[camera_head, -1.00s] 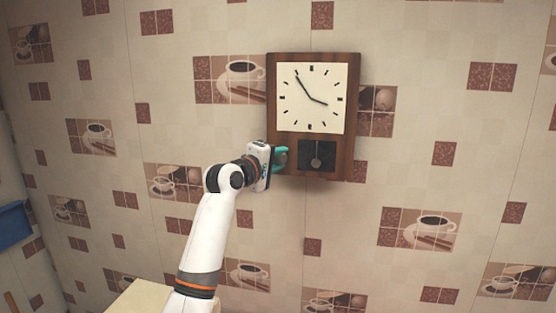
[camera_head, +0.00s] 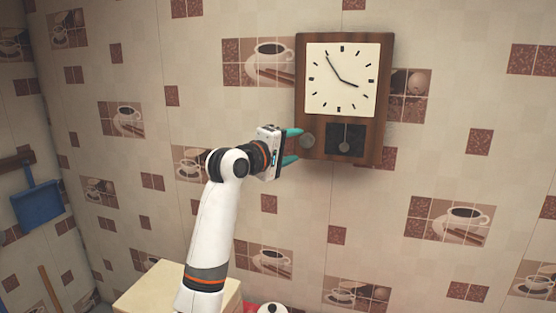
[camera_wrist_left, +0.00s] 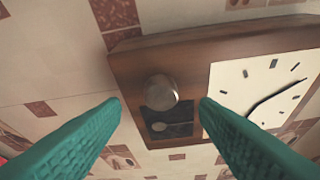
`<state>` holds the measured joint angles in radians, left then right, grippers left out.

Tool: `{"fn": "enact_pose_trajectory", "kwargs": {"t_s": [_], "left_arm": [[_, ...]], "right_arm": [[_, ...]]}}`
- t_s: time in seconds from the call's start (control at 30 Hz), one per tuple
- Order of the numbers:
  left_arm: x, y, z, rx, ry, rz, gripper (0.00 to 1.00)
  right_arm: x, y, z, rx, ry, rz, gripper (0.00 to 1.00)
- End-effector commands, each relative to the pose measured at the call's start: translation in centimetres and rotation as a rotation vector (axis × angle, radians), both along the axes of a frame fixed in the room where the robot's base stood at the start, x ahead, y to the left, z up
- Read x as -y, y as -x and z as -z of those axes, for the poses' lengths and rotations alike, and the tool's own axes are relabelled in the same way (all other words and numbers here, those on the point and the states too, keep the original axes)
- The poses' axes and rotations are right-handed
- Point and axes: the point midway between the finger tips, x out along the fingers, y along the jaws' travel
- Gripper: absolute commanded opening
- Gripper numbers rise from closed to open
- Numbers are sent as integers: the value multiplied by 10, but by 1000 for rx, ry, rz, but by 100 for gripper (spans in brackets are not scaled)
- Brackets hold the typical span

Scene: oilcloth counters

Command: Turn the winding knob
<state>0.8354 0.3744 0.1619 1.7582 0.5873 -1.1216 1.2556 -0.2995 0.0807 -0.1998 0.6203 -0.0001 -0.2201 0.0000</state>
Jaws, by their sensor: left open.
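A wooden wall clock (camera_head: 385,100) with a white face and a dark pendulum window hangs on the tiled wall. Its round grey winding knob (camera_head: 307,141) sits at the lower left of the clock front. In the left wrist view the knob (camera_wrist_left: 161,92) shows large, beside the pendulum window. My left gripper (camera_head: 297,146) is open, with its teal fingers pointing at the knob from the left. In the wrist view the fingertips (camera_wrist_left: 161,103) lie to either side of the knob, apparently apart from it. My right gripper is out of view.
A blue dustpan (camera_head: 38,205) hangs at the far left. The wall around the clock is flat and clear.

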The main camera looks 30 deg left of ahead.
Motion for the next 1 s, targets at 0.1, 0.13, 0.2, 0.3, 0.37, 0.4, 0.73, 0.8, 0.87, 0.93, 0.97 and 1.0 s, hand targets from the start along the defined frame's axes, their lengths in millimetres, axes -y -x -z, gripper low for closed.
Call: {"fn": "enact_pose_trajectory", "kwargs": {"t_s": [0.1, 0.13, 0.2, 0.3, 0.37, 0.4, 0.73, 0.8, 0.87, 0.93, 0.97, 1.0], "left_arm": [[-4, 25, 3, 4, -3, -2, 55], [-4, 31, 3, 3, -3, -2, 55], [-6, 41, 1, 2, -2, -1, 55], [-7, 52, 0, 1, -1, -1, 55], [-8, 56, 0, -1, 0, -1, 55], [-8, 58, -1, -1, 0, 0, 55], [-8, 59, -2, -2, 0, 0, 55], [-8, 59, -2, -1, 0, 0, 55], [-8, 59, -2, -1, 0, 0, 55], [-8, 59, -2, -1, 0, 0, 55], [-8, 59, -2, -1, 0, 0, 55], [-8, 59, -2, -1, 0, 0, 55]], "right_arm": [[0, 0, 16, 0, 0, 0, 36], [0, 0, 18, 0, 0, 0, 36], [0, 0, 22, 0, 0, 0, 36], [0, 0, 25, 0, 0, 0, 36], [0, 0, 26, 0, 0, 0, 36], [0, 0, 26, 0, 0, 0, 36], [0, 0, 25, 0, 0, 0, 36], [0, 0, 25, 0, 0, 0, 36], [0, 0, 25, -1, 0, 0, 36], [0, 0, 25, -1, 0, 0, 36], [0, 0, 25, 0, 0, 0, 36], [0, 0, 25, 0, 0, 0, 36]]}}
